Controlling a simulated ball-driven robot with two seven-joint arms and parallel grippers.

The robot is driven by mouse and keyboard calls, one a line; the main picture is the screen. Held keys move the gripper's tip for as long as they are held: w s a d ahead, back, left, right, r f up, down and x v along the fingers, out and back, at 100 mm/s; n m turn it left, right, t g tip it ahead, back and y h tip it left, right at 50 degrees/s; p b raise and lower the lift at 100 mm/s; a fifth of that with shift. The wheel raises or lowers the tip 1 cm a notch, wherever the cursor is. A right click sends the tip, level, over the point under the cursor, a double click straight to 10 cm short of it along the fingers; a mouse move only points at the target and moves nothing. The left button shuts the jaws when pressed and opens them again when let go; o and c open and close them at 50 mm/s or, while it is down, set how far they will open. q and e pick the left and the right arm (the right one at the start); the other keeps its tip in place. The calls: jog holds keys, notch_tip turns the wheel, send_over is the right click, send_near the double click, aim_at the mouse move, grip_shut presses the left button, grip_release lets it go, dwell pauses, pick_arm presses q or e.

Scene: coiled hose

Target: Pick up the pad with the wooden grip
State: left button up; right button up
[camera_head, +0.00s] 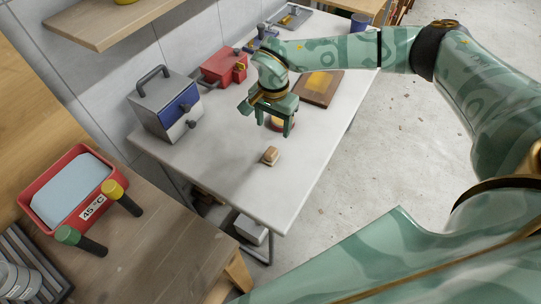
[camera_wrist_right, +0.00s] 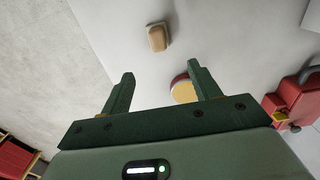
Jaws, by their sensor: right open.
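The pad with the wooden grip (camera_head: 270,156) lies on the white table (camera_head: 226,167), towards its near end. Its tan wooden top also shows in the right wrist view (camera_wrist_right: 157,37), beyond the fingertips. My right gripper (camera_head: 264,119) is open and empty above the table, farther from the camera than the pad. In the right wrist view the gap between its fingers (camera_wrist_right: 160,72) is clear, with the pad ahead of it and apart from it. My left gripper is not in view.
A round red and yellow thing (camera_wrist_right: 182,88) lies by one finger. A grey box with a blue front (camera_head: 180,104), a red box (camera_head: 222,67) and a brown board (camera_head: 318,88) stand or lie on the table. Bare tabletop surrounds the pad.

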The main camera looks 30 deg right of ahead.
aim_at(272, 150)
notch_tip(272, 150, down, 7)
jog(key=shift+a+r+b, duration=0.1)
jog(key=shift+b, duration=0.6)
jog(key=f, duration=0.1)
jog(key=f+b, duration=0.1)
jog(key=f, duration=0.3)
jog(key=shift+s+a+f+b, duration=0.1)
jog(key=shift+s+a+b, duration=0.15)
jog(key=shift+b, duration=0.1)
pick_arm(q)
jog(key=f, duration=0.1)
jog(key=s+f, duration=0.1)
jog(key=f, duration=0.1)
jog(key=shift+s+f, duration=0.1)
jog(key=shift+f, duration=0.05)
pick_arm(e)
jog(key=c, duration=1.1)
jog(key=shift+c, duration=0.2)
jog(key=shift+r, duration=0.2)
